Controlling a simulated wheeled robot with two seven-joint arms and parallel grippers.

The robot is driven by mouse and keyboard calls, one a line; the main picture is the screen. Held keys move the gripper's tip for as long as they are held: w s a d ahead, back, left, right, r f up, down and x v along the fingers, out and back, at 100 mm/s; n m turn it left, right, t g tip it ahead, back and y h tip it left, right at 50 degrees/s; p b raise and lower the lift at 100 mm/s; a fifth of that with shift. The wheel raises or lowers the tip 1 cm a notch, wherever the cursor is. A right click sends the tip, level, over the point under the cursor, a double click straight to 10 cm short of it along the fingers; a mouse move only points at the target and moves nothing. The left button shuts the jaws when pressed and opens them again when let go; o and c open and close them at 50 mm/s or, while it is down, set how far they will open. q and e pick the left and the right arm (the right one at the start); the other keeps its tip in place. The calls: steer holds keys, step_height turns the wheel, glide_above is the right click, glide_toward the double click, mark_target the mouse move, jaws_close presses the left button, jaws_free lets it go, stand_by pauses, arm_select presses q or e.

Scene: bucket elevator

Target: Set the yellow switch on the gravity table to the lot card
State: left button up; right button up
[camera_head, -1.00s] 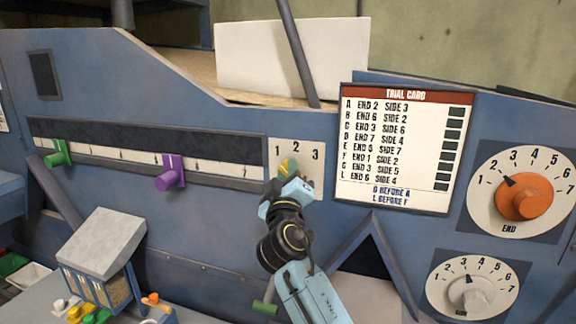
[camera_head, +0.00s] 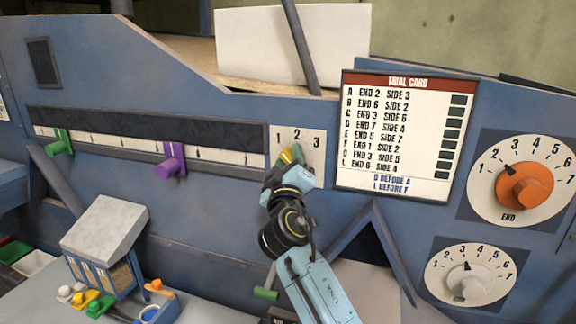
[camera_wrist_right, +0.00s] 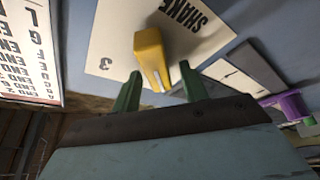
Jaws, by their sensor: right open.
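The yellow switch (camera_wrist_right: 152,55) is a lever on a white plate (camera_wrist_right: 108,32) marked SHAKE in the right wrist view. In the head view the plate (camera_head: 313,150) shows 1, 2 and 3. There the switch (camera_head: 285,156) is partly hidden by my right gripper (camera_head: 293,160), so I cannot tell which number it points at. In the wrist view my right gripper (camera_wrist_right: 160,84) is open, with its green fingers on either side of the lever's lower end. Contact is not clear. A card headed TRIAL CARD (camera_head: 402,190) hangs right of the plate; no heading reading lot card is legible. My left gripper is out of view.
A scale (camera_head: 225,155) with green (camera_head: 59,142) and purple (camera_head: 171,160) sliders lies left of the plate. An orange END knob (camera_head: 525,187) and a white knob (camera_head: 467,282) are at the right. A grey-lidded box (camera_head: 104,228) stands at lower left.

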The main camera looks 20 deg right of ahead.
steer(key=b+v, duration=0.3)
steer(key=v, duration=1)
steer(key=shift+s+b, duration=0.15)
steer(key=shift+b, duration=0.2)
steer(key=shift+f, duration=0.1)
